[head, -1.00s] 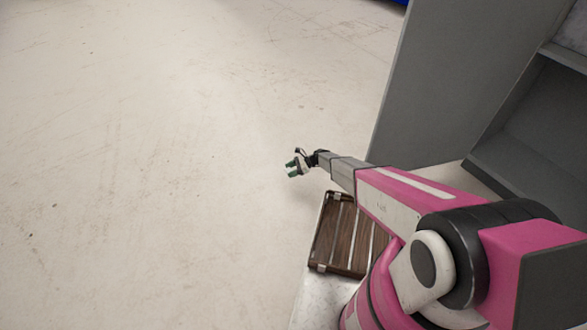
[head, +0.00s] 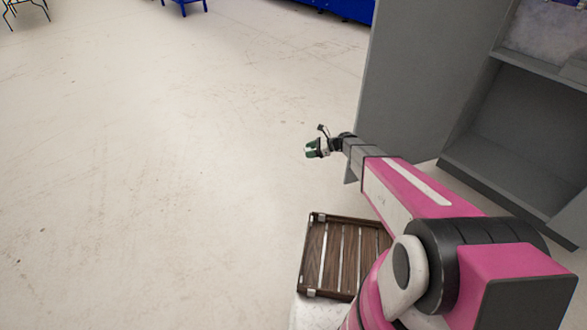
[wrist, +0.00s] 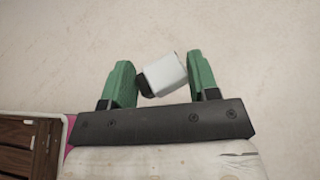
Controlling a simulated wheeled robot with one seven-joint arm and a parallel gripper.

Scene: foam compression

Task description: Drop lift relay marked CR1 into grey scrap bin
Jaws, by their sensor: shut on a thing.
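My gripper (head: 312,149) is held out over open floor in the head view, its green fingers small there. In the wrist view, the fingers are shut on a small pale grey block (wrist: 165,75) with a dark end. The block sits tilted between the green fingers. No marking can be read on it, so I cannot tell whether it is the relay CR1. I see no grey scrap bin in either view.
A dark wooden slatted crate (head: 326,250) lies below my arm. A tall grey cabinet (head: 412,75) with open shelves stands at right, close to the arm. Blue furniture (head: 345,8) stands far back. The floor at left is clear.

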